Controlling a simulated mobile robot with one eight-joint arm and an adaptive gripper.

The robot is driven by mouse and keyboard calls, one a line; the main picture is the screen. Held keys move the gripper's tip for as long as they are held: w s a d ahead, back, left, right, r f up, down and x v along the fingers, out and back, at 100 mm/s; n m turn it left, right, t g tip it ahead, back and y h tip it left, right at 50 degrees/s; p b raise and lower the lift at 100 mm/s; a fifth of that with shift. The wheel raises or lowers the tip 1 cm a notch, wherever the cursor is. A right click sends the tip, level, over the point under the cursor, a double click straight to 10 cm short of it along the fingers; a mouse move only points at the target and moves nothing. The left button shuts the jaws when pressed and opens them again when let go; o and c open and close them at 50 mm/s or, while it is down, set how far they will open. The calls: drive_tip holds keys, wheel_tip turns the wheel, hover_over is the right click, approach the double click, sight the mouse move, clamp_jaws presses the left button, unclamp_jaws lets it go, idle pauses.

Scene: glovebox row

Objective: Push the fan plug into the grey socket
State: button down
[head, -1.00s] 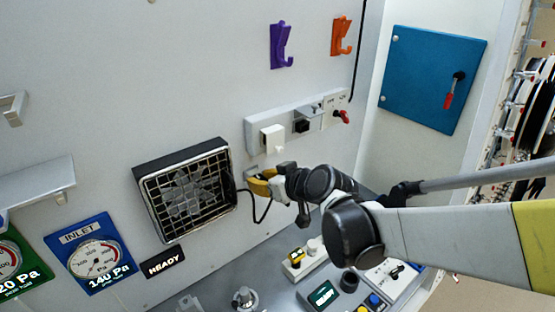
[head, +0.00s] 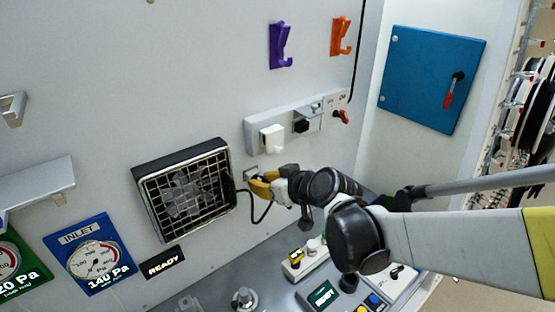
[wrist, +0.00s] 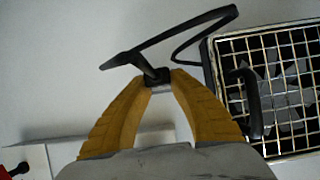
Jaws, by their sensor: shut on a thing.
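My gripper (head: 262,184) has yellow fingers and is close to the wall, just right of the fan (head: 187,190) and below the socket strip (head: 252,138). In the wrist view my gripper (wrist: 157,82) is shut on the small black fan plug (wrist: 156,76). The plug's black cord (wrist: 190,30) loops up and over to the fan (wrist: 275,95). The strip carries a white block (head: 272,138), a black square part (head: 301,126) and a raised grey flap (head: 314,109). I cannot tell which part is the grey socket. The plug's front is hidden.
A small grey plate (head: 250,174) is on the wall beside my fingertips. A red knob (head: 342,117) is at the strip's right end. Purple (head: 280,46) and orange (head: 341,36) hooks are above. A control panel (head: 325,293) with a display is below.

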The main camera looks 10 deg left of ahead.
drive_tip(key=shift+s+d, duration=0.65)
drive_tip(key=shift+d, duration=0.1)
idle(0.5)
drive_tip(key=s+d, duration=0.3)
drive_tip(key=shift+s+d, duration=0.1)
drive_tip(key=shift+d, duration=0.25)
idle(0.4)
drive_tip(key=shift+p, duration=0.3)
